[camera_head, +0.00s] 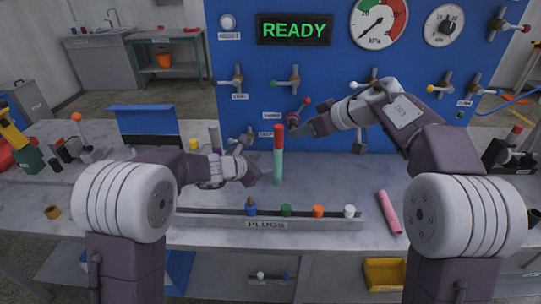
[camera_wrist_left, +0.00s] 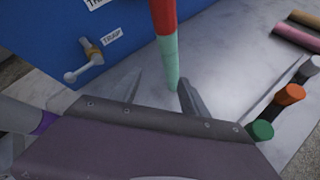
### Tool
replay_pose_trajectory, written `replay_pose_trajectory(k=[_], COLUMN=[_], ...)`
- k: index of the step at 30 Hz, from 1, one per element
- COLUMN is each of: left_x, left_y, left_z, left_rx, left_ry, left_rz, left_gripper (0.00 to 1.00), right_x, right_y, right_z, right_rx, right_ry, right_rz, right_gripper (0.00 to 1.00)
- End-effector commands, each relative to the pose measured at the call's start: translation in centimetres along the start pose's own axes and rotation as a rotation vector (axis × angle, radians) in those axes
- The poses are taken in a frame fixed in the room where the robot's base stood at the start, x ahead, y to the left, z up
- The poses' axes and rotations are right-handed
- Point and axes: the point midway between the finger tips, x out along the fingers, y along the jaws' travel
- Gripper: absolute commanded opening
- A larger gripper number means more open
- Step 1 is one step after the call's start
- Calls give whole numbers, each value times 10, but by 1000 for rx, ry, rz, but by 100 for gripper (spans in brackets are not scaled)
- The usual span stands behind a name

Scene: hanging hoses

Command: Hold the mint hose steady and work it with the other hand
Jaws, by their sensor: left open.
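The mint hose (camera_head: 278,168) is upright over the bench, with a red upper part (camera_head: 279,138). In the left wrist view the mint length (camera_wrist_left: 170,62) runs down toward the space between my two fingers. My left gripper (camera_head: 256,176) is open, low beside the mint part and to its left in the head view. I cannot tell whether a finger touches the hose. My right gripper (camera_head: 297,129) is higher, just right of the red part; its jaw opening is too small to read. What holds the hose's top is unclear.
A plug rack (camera_head: 210,221) with blue, green, orange and white plugs lies in front. A pink tube (camera_head: 388,212) lies to its right. The blue panel (camera_head: 300,70) behind carries valves, gauges and a READY display (camera_head: 294,30). Bare bench shows right of the hose.

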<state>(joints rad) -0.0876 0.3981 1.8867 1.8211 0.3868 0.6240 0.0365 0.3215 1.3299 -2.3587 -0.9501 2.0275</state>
Motion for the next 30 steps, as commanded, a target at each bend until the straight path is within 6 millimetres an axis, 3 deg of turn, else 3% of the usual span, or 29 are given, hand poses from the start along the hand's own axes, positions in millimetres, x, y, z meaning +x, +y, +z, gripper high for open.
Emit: replay_pose_trajectory(k=[4, 10, 14, 23, 30], left_x=[10, 10, 16, 54, 104], left_y=[0, 0, -5, -30, -29], left_z=[24, 40, 31, -24, -12], left_rx=[-297, -393, -391, -390, -384], left_ry=[-123, -188, -185, -181, -187], left_rz=[-20, -39, -42, -41, -40], left_gripper=[52, 52, 52, 52, 52], right_x=[0, 0, 0, 0, 0], right_y=[0, 0, 0, 0, 0], right_z=[0, 0, 0, 0, 0], right_rx=[0, 0, 0, 0, 0], right_ry=[0, 0, 0, 0, 0], right_rz=[0, 0, 0, 0, 0], right_gripper=[36, 36, 36, 36, 36])
